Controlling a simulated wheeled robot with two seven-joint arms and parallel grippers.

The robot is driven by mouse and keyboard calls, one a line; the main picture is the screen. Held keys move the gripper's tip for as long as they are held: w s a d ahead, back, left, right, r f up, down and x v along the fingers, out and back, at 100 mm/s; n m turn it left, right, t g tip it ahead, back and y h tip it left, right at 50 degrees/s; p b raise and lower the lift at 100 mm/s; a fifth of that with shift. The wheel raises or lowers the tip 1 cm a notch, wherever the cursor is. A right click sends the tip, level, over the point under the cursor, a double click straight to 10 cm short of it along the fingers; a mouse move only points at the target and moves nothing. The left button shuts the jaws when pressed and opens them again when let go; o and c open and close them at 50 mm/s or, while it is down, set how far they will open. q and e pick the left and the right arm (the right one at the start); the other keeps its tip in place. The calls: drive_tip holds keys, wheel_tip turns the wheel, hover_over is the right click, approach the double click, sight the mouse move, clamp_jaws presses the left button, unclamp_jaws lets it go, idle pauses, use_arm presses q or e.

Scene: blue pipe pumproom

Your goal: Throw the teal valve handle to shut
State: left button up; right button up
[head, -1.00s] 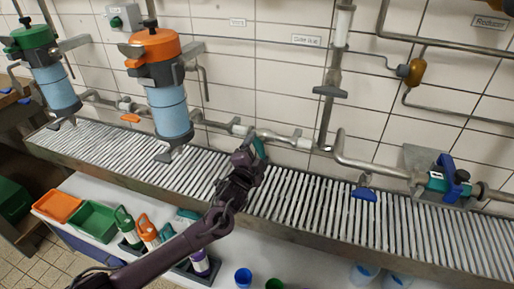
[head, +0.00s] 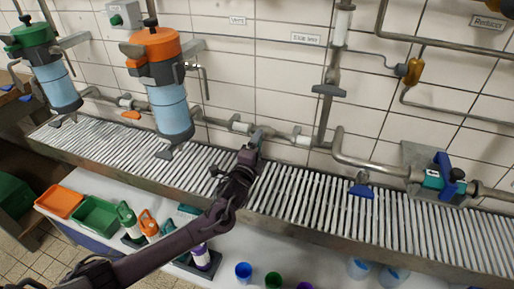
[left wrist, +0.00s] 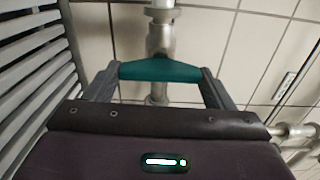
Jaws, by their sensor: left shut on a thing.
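The teal valve handle (left wrist: 158,71) lies crosswise between the two fingers of my left gripper (left wrist: 157,82) in the left wrist view, with the grey metal pipe and valve body (left wrist: 160,40) behind it. My left gripper (head: 254,141) is shut on the handle. In the head view it reaches the pipe line along the tiled wall, above the slatted grating. There the gripper mostly hides the handle. My right gripper is not in view.
The grating (head: 330,205) runs along the wall. An orange-topped filter (head: 167,105) stands to the left. A blue handle (head: 361,190) and a blue-and-teal valve (head: 434,180) sit to the right. Bins, bottles and cups stand on the white surface below.

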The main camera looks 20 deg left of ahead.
use_arm(q)
drive_tip(key=o, duration=1)
drive_tip(key=s, duration=0.7)
drive_tip(key=shift+s+a, duration=0.1)
drive_tip(key=shift+s, duration=0.3)
